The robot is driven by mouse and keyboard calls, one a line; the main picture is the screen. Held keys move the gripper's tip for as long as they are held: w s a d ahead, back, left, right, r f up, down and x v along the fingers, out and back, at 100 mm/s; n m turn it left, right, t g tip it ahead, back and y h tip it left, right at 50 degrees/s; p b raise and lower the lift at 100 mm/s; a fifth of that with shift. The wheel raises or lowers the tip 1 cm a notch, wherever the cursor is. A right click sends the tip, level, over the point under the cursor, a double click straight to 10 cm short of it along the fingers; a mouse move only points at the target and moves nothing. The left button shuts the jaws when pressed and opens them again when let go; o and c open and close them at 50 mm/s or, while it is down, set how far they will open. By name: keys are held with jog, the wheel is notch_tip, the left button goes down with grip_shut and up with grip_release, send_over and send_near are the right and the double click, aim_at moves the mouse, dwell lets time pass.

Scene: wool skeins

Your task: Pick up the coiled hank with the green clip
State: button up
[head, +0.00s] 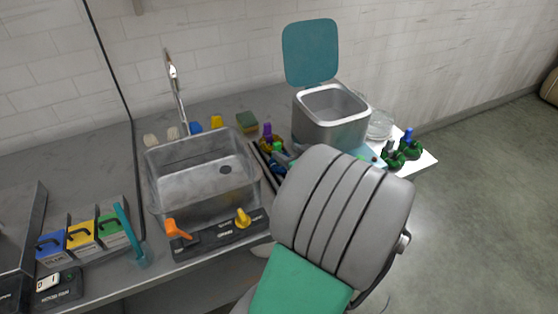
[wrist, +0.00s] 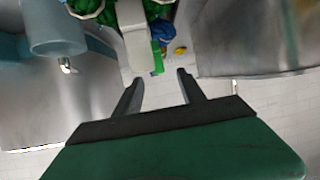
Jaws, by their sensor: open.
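In the wrist view a small green clip (wrist: 158,62) shows ahead of my gripper (wrist: 157,78), roughly between its two fingertips. The jaws are apart, with nothing visible between them. A pale grey upright piece (wrist: 136,42) stands beside the green clip, with a blue piece (wrist: 160,32) behind. I cannot tell which hank bears the green clip. In the head view my grey arm hides my gripper and part of the counter.
In the head view a steel bin (head: 330,122) with a raised teal lid (head: 311,52) stands right of the sink (head: 200,205). A hank with a purple clip (head: 267,128) lies between them. Green hanks (head: 410,150) with blue and grey clips sit at the counter's right end.

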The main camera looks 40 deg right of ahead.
aim_at(278, 148)
jog(key=x, duration=0.5)
jog(key=shift+d+f, duration=0.2)
jog(key=shift+f, duration=0.15)
jog(key=shift+c, duration=0.4)
grip_shut()
dwell(0.5)
